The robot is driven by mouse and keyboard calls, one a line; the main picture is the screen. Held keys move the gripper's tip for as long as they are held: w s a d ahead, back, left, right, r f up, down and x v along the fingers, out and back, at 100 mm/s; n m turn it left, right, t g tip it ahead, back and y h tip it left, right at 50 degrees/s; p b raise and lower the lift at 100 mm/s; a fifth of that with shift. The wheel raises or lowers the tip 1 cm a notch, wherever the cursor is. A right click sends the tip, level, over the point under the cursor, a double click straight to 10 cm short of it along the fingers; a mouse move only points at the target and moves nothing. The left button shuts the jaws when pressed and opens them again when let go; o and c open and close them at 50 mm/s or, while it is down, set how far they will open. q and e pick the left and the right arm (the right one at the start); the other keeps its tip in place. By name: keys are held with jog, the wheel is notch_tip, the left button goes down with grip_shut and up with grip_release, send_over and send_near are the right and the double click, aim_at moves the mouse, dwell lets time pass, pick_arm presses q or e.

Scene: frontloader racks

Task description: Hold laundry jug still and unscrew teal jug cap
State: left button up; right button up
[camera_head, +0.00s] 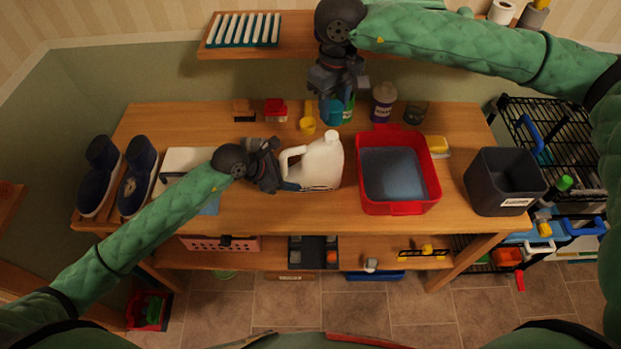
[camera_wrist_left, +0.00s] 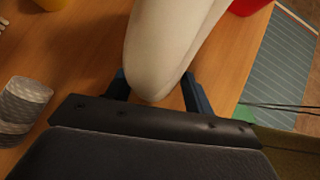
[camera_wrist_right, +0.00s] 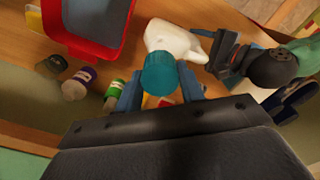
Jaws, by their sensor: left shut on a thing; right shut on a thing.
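The white laundry jug (camera_head: 318,165) stands upright on the wooden table, its bare white spout showing on top. My left gripper (camera_head: 284,172) is shut on the jug at its handle side; in the left wrist view the jug's pale body (camera_wrist_left: 165,50) lies between the fingers. My right gripper (camera_head: 335,104) is above the back of the table, shut on the teal jug cap (camera_head: 328,114). In the right wrist view the cap (camera_wrist_right: 159,73) sits between the fingertips and overlaps the jug (camera_wrist_right: 178,38). In the head view the cap is apart from the spout.
A red tub (camera_head: 436,190) stands right of the jug, with a dark grey bin (camera_head: 505,180) beyond. A yellow scoop (camera_head: 308,123), a green bottle (camera_head: 348,112) and a purple-labelled bottle (camera_head: 384,100) stand behind. Blue boots (camera_head: 138,175) are at the left. A shelf (camera_head: 292,42) hangs above.

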pick_arm(q)
jog(key=shift+f, duration=0.1)
pick_arm(e)
jog(key=shift+r, duration=0.1)
jog(key=shift+r, duration=0.6)
pick_arm(q)
jog(key=o, duration=1.4)
jog(key=shift+c, duration=0.2)
jog(key=v, duration=0.7)
jog(key=shift+a+r, duration=0.2)
jog(key=shift+r, duration=0.05)
jog(key=v, duration=1.2)
